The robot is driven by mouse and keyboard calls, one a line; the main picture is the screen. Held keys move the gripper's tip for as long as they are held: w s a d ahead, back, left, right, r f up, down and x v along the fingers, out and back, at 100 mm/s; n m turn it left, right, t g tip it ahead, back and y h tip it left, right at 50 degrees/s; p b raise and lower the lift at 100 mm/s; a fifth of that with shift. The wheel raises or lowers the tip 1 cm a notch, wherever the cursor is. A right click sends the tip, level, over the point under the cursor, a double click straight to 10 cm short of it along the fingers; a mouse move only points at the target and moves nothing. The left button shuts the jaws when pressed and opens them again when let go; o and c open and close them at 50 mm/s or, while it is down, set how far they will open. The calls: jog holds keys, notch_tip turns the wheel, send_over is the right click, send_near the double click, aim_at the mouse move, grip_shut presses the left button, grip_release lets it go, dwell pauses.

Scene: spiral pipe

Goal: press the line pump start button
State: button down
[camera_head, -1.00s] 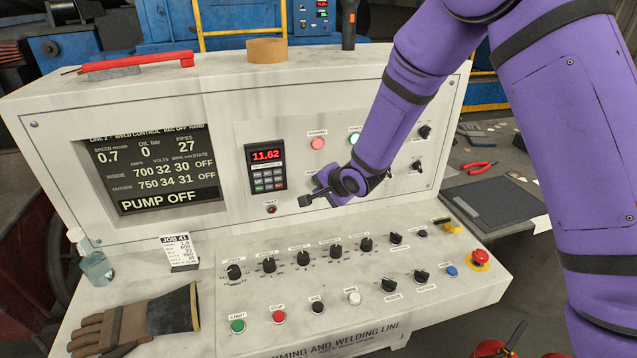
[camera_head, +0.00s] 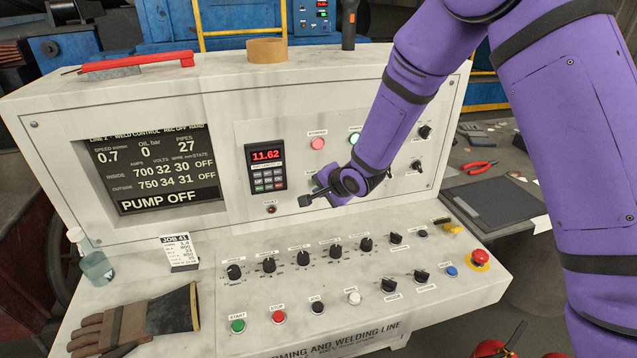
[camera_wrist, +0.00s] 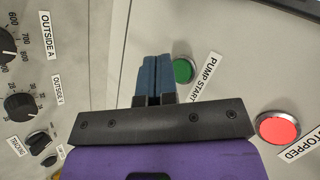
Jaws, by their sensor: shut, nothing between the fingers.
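The green button (camera_wrist: 183,70) labelled PUMP START shows in the wrist view on the upright pale panel. My gripper (camera_wrist: 155,85) is shut and empty, its blue fingers just left of the button in that view. A gap shows beside the button, and whether the fingertips touch the panel is unclear. In the head view my gripper (camera_head: 306,200) is at the panel, right of the keypad; the button is hidden there behind my gripper and wrist. The screen (camera_head: 155,173) reads PUMP OFF.
A lit red STOPPED lamp (camera_wrist: 278,127) is near the button; it also shows in the head view (camera_head: 317,143). The keypad meter (camera_head: 267,170) reads 11.62. Below are several knobs, a green START button (camera_head: 238,326) and a red STOP button (camera_head: 278,317). A glove (camera_head: 140,320) lies left.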

dwell(0.7)
jog(key=shift+w+a, duration=0.1)
jog(key=shift+w, duration=0.3)
jog(key=shift+w+a, duration=0.1)
jog(key=shift+w, duration=0.25)
dwell(0.6)
jog(key=shift+s, duration=0.1)
jog(key=shift+s+d, duration=0.2)
jog(key=shift+s, duration=0.5)
jog(key=shift+s+d, duration=0.25)
jog(key=shift+s, duration=0.55)
jog(key=shift+s+d, duration=0.2)
jog(key=shift+s, duration=0.6)
jog(key=shift+s+d, duration=0.25)
jog(key=shift+s, duration=0.55)
